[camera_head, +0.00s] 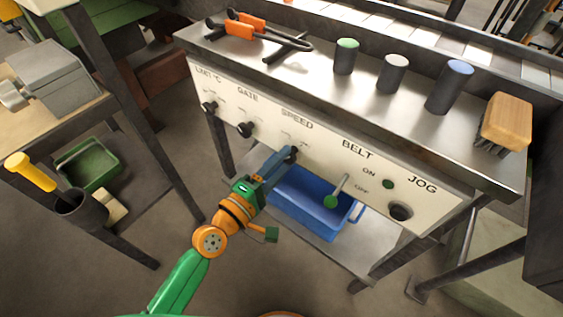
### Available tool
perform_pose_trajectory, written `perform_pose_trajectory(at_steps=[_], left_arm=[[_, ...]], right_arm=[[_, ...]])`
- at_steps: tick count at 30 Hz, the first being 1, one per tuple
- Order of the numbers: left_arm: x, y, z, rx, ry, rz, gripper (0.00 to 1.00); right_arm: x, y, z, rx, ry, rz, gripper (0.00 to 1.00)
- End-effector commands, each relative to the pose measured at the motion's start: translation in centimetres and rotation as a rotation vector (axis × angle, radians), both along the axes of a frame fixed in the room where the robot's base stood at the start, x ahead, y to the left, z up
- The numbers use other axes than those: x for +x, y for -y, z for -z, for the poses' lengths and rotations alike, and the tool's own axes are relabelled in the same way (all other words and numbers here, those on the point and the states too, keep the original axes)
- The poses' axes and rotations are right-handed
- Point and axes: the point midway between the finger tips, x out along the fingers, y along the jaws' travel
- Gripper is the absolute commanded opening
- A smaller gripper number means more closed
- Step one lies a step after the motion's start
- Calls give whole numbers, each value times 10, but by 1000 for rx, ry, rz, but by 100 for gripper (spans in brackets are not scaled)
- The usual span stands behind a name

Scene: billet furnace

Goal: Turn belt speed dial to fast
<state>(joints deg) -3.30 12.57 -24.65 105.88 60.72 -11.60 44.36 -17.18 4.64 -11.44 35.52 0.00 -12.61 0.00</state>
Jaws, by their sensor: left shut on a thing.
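The control panel (320,168) is a white face along the front of a steel bench, with labels LIMIT °C, GATE, SPEED, BELT and JOG. My left gripper (292,153) reaches up from below to the spot under the SPEED label and is shut on the speed dial there. The dial itself is hidden by the fingers, so its setting cannot be read. Faint scale marks show just above the fingertips. My right gripper is not in view.
Black knobs sit under LIMIT (209,107) and GATE (244,129). A green-tipped belt lever (333,197) hangs right of my gripper, beside a JOG button (400,211). A blue bin (305,205) is below.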

Motion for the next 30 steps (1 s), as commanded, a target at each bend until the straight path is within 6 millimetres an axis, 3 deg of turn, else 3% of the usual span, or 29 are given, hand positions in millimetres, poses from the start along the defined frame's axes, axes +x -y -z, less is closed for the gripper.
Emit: perform_pose_trajectory(at_steps=[11, 12, 15, 24, 30], left_arm=[[0, 0, 1, 6, 3, 0, 0], [0, 0, 1, 6, 3, 0, 56], [0, 0, 0, 6, 3, 0, 81], [-2, -2, 1, 5, 3, -1, 81], [-34, -25, 4, 8, -1, 0, 81]], right_arm=[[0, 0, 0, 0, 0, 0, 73], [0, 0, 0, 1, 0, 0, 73], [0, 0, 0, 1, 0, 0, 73], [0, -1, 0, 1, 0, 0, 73], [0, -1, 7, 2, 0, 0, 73]])
